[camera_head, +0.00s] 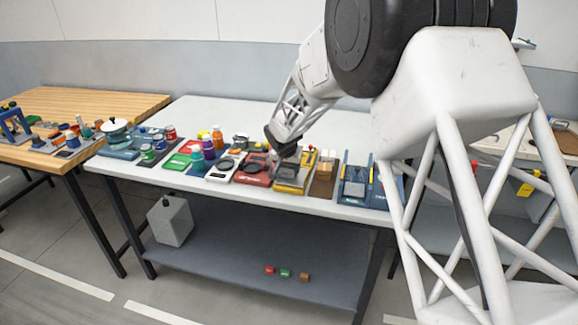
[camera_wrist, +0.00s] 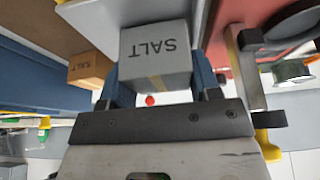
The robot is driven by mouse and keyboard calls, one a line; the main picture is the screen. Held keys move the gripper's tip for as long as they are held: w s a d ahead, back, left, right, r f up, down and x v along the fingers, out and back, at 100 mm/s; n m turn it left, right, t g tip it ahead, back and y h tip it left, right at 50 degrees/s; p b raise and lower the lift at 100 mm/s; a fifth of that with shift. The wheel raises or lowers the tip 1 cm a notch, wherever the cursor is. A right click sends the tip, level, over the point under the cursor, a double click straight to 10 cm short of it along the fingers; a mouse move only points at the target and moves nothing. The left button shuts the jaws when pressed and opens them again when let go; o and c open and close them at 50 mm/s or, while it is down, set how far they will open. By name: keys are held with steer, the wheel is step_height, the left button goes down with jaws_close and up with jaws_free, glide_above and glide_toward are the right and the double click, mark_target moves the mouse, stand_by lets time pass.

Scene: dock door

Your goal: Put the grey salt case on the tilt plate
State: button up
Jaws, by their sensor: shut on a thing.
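The grey salt case (camera_wrist: 155,48) is a box marked SALT, its lettering upside down in the wrist view. My gripper (camera_wrist: 160,78) is shut on it, with a blue finger on each side. In the head view my gripper (camera_head: 284,148) is over a yellow and grey station (camera_head: 291,186), which seems to hold the tilt plate. The case is mostly hidden there by the arm's end. I cannot tell whether the case touches the surface beneath it.
A brown salt case (camera_wrist: 90,69) stands left of the held case in the wrist view. A red station (camera_head: 254,170) is close on the left in the head view, and a dark blue one (camera_head: 355,185) on the right. The white table's (camera_head: 200,108) rear strip is clear.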

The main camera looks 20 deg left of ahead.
steer(key=shift+f, duration=0.3)
steer(key=o, duration=1.1)
steer(key=shift+c, duration=0.2)
steer(key=v, duration=1.2)
steer(key=shift+r, duration=0.3)
